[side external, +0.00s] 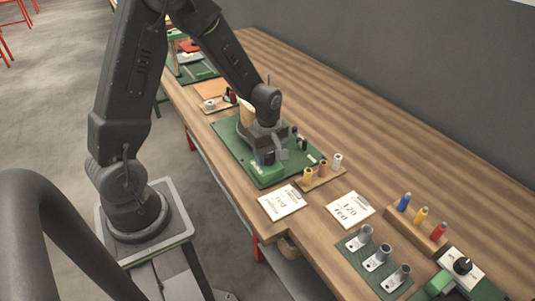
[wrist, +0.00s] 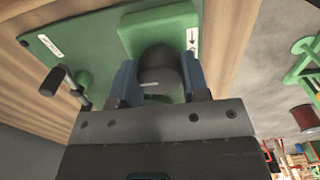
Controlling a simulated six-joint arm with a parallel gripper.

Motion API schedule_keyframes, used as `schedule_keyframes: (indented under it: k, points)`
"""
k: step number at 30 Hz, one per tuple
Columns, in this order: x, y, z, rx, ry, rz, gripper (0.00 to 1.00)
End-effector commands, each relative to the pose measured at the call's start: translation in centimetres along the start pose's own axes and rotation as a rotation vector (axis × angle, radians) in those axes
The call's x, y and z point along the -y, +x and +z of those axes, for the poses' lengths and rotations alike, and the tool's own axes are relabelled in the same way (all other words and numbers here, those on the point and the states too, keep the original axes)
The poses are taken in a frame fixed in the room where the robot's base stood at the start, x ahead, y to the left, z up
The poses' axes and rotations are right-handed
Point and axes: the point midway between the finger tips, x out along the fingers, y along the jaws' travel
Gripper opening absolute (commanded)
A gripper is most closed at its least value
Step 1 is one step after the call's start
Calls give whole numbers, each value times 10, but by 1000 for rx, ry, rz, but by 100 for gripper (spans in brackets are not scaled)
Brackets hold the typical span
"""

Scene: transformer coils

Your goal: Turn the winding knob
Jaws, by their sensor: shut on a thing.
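The winding knob (wrist: 160,66) is a dark rounded knob on a raised green block (wrist: 160,28) in the wrist view. The block stands on a green board (wrist: 65,38), which also shows in the side view (side external: 262,182). My gripper (wrist: 158,80) has its blue fingers on either side of the knob and is shut on it. A white label with an arrow (wrist: 193,40) is on the block, right of the knob. In the side view my gripper (side external: 268,156) is low over the board, and the knob is hidden there.
A black-handled crank (wrist: 54,80) stands left of the knob. In the side view, a wooden holder with small spools (side external: 322,175), two paper cards (side external: 282,202) (side external: 350,210), a block with blue, yellow and red pegs (side external: 420,222) and a metal-part tray (side external: 375,262) lie nearby. Bare wood lies behind.

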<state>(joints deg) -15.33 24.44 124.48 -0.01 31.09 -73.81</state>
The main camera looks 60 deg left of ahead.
Motion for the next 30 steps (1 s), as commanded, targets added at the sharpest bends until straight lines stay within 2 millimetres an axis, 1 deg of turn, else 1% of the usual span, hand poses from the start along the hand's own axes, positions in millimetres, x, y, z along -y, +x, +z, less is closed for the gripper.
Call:
schedule_keyframes:
  k: [8, 30]
  points:
    - [0, 0, 0, 0, 124, 0, 19]
    - [0, -1, 0, -1, 782, 1, 19]
